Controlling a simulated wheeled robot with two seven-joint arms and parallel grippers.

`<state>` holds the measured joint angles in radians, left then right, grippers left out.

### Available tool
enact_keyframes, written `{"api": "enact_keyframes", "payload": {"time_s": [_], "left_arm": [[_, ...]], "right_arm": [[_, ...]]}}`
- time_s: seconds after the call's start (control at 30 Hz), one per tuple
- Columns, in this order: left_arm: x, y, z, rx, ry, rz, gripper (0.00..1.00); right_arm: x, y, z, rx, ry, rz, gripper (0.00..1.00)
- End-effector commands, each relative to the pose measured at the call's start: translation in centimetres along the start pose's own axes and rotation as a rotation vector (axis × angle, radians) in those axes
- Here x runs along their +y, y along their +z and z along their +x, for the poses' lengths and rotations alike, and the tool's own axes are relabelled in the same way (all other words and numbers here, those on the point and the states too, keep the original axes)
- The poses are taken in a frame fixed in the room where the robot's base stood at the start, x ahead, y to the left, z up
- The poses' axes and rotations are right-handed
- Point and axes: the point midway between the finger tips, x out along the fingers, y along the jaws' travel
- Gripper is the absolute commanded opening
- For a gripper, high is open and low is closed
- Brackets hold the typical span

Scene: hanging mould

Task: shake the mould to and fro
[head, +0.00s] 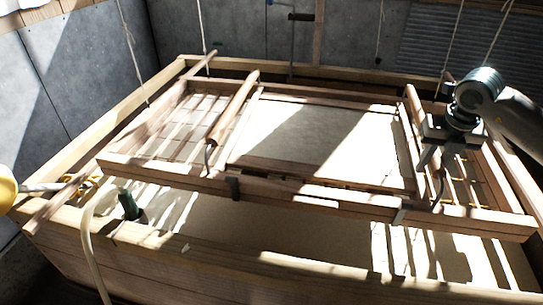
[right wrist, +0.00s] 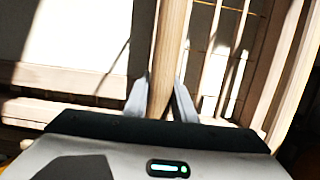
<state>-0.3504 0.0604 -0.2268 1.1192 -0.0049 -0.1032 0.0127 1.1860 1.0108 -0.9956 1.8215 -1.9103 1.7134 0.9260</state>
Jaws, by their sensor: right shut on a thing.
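The mould (head: 270,188) is a wooden frame with a pale screen (head: 285,135), hanging on ropes over a wooden vat. A round wooden handle bar (head: 235,107) crosses its left part. My right gripper (head: 436,164) is over the right part of the mould, shut on the right handle. In the right wrist view, this handle (right wrist: 172,38) runs between the two grey fingers of the gripper (right wrist: 160,98). In the head view, the gripper hides much of that handle. My left gripper is not in view.
The vat's front wall (head: 200,250) runs below the mould. A pale hose (head: 92,245) hangs over its left rim, near a dark green fitting (head: 130,206). A yellow ball (head: 6,189) on a grey rod is at the left edge. Ropes (head: 203,28) rise around the mould.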

Motion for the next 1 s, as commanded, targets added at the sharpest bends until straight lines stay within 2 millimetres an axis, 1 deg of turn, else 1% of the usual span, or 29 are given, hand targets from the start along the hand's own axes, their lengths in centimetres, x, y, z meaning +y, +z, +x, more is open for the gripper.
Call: {"api": "enact_keyframes", "payload": {"time_s": [0.07, 0.17, 0.4, 0.53, 0.67, 1.0], "left_arm": [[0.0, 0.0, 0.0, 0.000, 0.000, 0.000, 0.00], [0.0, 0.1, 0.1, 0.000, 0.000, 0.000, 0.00], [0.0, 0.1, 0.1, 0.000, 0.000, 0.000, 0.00], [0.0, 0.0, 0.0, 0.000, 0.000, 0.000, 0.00], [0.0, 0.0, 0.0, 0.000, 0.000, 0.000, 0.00], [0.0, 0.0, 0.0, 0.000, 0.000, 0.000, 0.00]], "right_arm": [[0.0, 0.3, 0.1, 0.001, 0.000, 0.000, 0.00], [0.1, 1.3, 0.3, 0.000, 0.001, 0.001, 0.00], [0.1, 5.4, 1.3, 0.000, 0.001, 0.002, 0.00], [0.1, 7.2, 1.7, 0.000, 0.002, 0.002, 0.00], [0.0, 7.8, 1.9, 0.000, 0.000, 0.001, 0.00], [0.0, 7.6, 1.9, -0.001, 0.000, -0.001, 0.00]]}}
